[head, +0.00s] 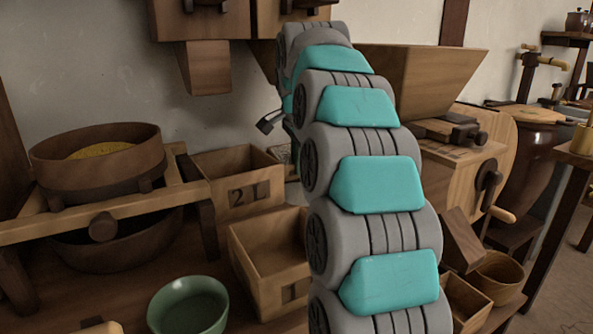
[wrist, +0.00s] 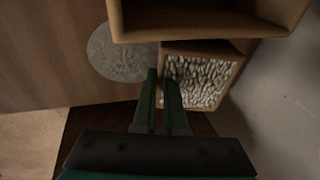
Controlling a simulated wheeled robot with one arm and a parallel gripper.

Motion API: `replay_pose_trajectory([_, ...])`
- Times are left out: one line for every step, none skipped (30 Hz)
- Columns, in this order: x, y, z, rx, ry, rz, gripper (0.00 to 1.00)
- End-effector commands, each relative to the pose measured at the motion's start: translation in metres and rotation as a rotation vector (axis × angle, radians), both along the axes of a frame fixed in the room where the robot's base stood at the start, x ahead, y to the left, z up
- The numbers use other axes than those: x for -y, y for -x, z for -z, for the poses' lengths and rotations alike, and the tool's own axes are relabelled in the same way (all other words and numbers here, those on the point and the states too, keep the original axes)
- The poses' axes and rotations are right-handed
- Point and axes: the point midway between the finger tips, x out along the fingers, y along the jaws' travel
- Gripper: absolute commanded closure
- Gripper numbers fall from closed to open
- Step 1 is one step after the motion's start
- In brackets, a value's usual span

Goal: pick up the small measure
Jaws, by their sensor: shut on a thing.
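In the wrist view a small wooden box filled with pale grains, which I take for the small measure (wrist: 236,66), sits against a larger wooden box. My gripper (wrist: 161,76) has its two green fingers on either side of the small box's left wall, shut on that wall with a narrow gap between them. In the head view my arm hides the gripper and most of that spot; only a sliver of something pale shows beside the arm, right of the box marked 2 L (head: 237,200).
A larger open box (wrist: 135,35) adjoins the small one, and a round grey disc (wrist: 110,60) lies left. In the head view a box marked 1 (head: 275,297) and a green bowl (head: 188,308) stand in front. A sieve (head: 120,165) stands left, a wooden hopper (head: 435,75) behind.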

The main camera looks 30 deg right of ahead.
Motion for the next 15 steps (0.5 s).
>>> replay_pose_trajectory([0.000, -0.001, -0.007, 0.002, 0.001, 0.000, 1.00])
replay_pose_trajectory([0.000, 0.000, -0.012, 0.002, 0.001, 0.001, 1.00])
replay_pose_trajectory([0.000, -0.001, -0.017, 0.005, 0.002, 0.001, 1.00])
replay_pose_trajectory([0.000, -0.001, -0.020, 0.005, 0.002, 0.001, 1.00])
replay_pose_trajectory([0.000, -0.001, -0.023, 0.004, 0.001, 0.001, 1.00])
replay_pose_trajectory([0.000, -0.001, -0.026, 0.002, 0.000, 0.001, 1.00])
replay_pose_trajectory([0.000, 0.000, -0.028, 0.001, 0.000, 0.001, 1.00])
replay_pose_trajectory([0.000, 0.000, -0.030, 0.001, 0.000, 0.001, 1.00])
replay_pose_trajectory([0.000, -0.001, -0.032, 0.001, 0.000, 0.001, 1.00])
replay_pose_trajectory([0.000, -0.001, -0.034, 0.001, 0.000, 0.001, 1.00])
replay_pose_trajectory([0.000, -0.001, -0.035, 0.001, 0.000, 0.001, 1.00])
replay_pose_trajectory([0.000, -0.001, -0.037, 0.001, 0.000, 0.000, 1.00])
replay_pose_trajectory([0.000, -0.001, -0.038, 0.000, 0.000, 0.000, 1.00])
replay_pose_trajectory([0.000, -0.001, -0.039, 0.000, 0.000, 0.000, 1.00])
replay_pose_trajectory([0.000, -0.001, -0.041, -0.001, -0.001, 0.000, 1.00])
